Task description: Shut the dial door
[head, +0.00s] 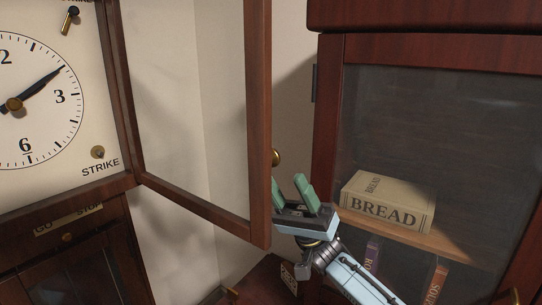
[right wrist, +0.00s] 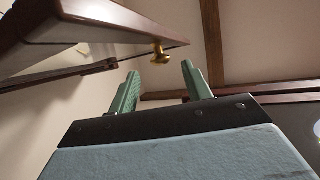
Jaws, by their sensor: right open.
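The dial door (head: 259,120) is a wood-framed glass panel standing wide open to the right of the clock dial (head: 40,100) in the head view. Its frame also shows at the upper left of the right wrist view (right wrist: 90,22). A small brass knob (head: 277,157) sits on the door's free edge, and it shows in the right wrist view (right wrist: 159,52). My right gripper (head: 290,184) is open and empty, with green fingers pointing up, just below and right of the knob. I see no contact between them. My left gripper is not in view.
A glass-fronted cabinet (head: 331,140) stands close on the right, with a book marked BREAD (head: 390,205) on its shelf. A dark lower door (head: 70,255) lies under the dial. A pale wall (head: 215,100) is behind the open door.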

